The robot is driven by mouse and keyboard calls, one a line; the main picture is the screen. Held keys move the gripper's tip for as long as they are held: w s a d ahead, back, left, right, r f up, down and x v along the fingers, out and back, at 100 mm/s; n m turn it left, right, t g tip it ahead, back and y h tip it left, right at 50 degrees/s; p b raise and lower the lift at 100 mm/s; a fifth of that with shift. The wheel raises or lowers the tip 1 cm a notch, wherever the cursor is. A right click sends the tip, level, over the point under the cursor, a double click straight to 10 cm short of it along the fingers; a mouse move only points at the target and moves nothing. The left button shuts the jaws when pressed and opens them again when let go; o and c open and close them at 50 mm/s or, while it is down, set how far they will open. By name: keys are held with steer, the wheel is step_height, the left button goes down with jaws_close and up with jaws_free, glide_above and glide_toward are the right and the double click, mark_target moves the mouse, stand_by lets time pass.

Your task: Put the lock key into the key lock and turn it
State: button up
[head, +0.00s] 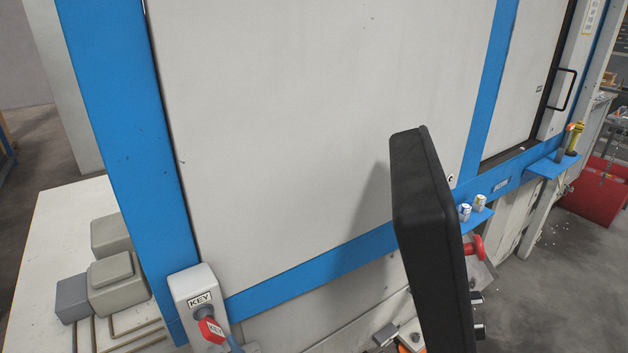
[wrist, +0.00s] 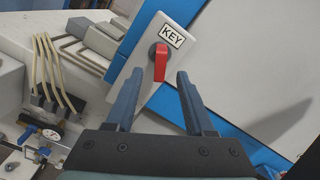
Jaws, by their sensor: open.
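The red lock key (head: 211,329) is at the grey round key lock (head: 199,312) on a pale box (head: 186,283) labelled KEY, at the lower left of the head view. In the wrist view the red key (wrist: 160,66) looks seated in the lock, its handle pointing down from the round part. My gripper (wrist: 160,76) is open, its two blue-grey fingers apart on either side of the key's handle in the picture. I see no finger clearly touching it. In the head view only a small blue-grey part of my gripper shows below the key.
The box sits on a blue frame post (head: 118,130) beside a large pale panel (head: 310,120). Grey boxes (head: 112,275) and pipes stand to the left. A blue shelf (head: 478,218) holds small items at right. Hoses and a gauge (wrist: 50,135) show at left in the wrist view.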

steer(key=shift+v, duration=2)
steer(key=w+d+r+n+t+b, duration=0.1)
steer(key=w+r+n+t, duration=0.15)
steer(key=r+n, duration=0.9)
steer(key=w+d+r+n+t+b, duration=0.15)
steer(key=w+r+n, duration=0.35)
steer(key=r, duration=1.2)
steer(key=s+d+r+n+t+h, duration=0.2)
steer(key=s+r, duration=0.3)
steer(key=r, duration=0.3)
steer(key=s+d+r+n+t+h+b, duration=0.1)
steer(key=s+d+r+n+t+h, duration=0.1)
steer(key=r, duration=0.6)
steer(key=s+d+r+n+t+h+b, duration=0.1)
steer(key=s+d+r+n+t+h, duration=0.1)
steer(key=s+d+r+t+h, duration=0.2)
steer(key=s+d+r+h, duration=0.2)
steer(key=s+d+r, duration=0.1)
steer(key=s+r, duration=0.1)
steer(key=shift+s+r+n, duration=0.3)
steer(key=shift+s+n, duration=0.05)
steer(key=shift+s, duration=0.2)
steer(key=shift+f, duration=0.15)
